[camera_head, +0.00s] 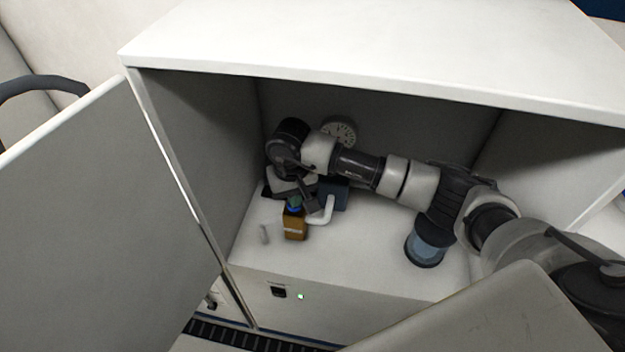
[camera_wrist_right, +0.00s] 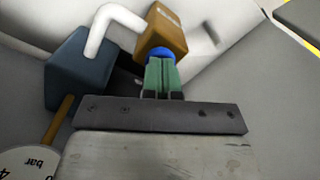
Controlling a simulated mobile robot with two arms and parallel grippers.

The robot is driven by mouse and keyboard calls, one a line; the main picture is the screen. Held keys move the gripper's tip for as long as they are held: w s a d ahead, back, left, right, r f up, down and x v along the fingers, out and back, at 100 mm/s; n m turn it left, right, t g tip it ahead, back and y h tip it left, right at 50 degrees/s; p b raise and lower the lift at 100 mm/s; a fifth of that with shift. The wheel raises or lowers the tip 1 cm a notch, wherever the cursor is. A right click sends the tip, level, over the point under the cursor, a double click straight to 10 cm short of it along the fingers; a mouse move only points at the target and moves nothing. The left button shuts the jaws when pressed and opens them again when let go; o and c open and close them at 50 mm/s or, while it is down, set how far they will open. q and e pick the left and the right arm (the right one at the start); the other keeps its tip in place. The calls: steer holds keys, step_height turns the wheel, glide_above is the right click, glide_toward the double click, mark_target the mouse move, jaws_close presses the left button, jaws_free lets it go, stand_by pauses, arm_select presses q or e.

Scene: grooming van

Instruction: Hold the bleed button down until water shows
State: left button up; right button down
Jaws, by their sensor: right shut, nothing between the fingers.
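The bleed button is a small blue round cap (camera_wrist_right: 159,54) on a brown block (camera_wrist_right: 166,33); in the head view the brown block (camera_head: 295,225) stands inside the open cabinet. My right gripper (camera_wrist_right: 164,78) has green fingertips, shut with nothing between them. The tips are right at the blue cap and overlap its edge in the wrist view; I cannot tell whether they press it. In the head view my right gripper (camera_head: 294,200) is over the block, and the cap is mostly hidden. No water is visible. My left gripper is not in view.
A dark blue box (camera_wrist_right: 75,75) with a white bent pipe (camera_wrist_right: 112,22) stands beside the block. A round bar gauge (camera_head: 341,132) is behind my arm. A clear bluish cylinder (camera_head: 425,248) stands right. The open door (camera_head: 95,220) is left; a green light (camera_head: 301,297) glows below.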

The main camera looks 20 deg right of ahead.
stand_by(0.3)
step_height(320, 180, up, 7)
steer(key=p, duration=0.3)
stand_by(2.2)
